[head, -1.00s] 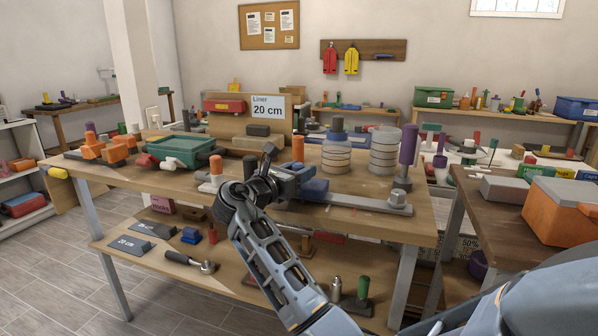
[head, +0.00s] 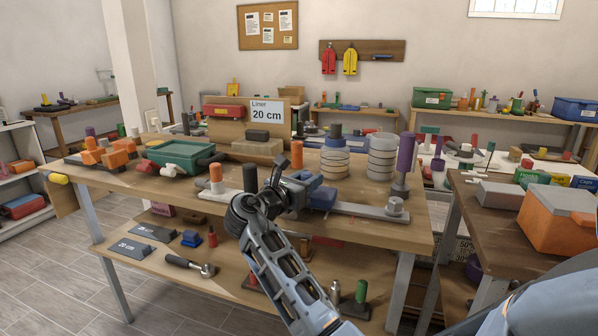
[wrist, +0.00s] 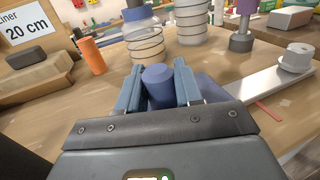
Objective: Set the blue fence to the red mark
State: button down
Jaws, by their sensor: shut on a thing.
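The blue fence (head: 322,198) sits on a long grey rail (head: 365,210) on the wooden workbench. In the wrist view its blue round knob (wrist: 158,88) stands between the fingers, and part of its blue body (wrist: 212,88) shows to the right. My gripper (head: 303,183) is shut on the knob; its fingers (wrist: 160,85) flank it. The red mark (wrist: 268,110) is a thin red line on the bench beside the rail, to the right of the fence and apart from it. The fence's underside is hidden by my gripper.
A grey hex bolt (head: 395,205) stands at the rail's right end. A purple-handled tool (head: 405,155) and wire-banded jars (head: 335,160) stand behind the rail. An orange cylinder (head: 216,180) and black cylinder (head: 250,178) stand left of my gripper.

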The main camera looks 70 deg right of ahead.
jog(key=s+p, duration=0.2)
jog(key=s, duration=0.1)
jog(key=s+p, duration=0.2)
jog(key=s, duration=0.1)
jog(key=s+p, duration=0.3)
jog(key=shift+d+r, duration=0.1)
jog(key=shift+d, duration=0.2)
jog(key=shift+s, duration=0.3)
jog(key=c, duration=0.8)
grip_release()
jog(key=v, duration=0.7)
jog(key=shift+w+a+b, duration=0.15)
jog(key=shift+a+b, duration=0.2)
jog(key=shift+a, duration=0.05)
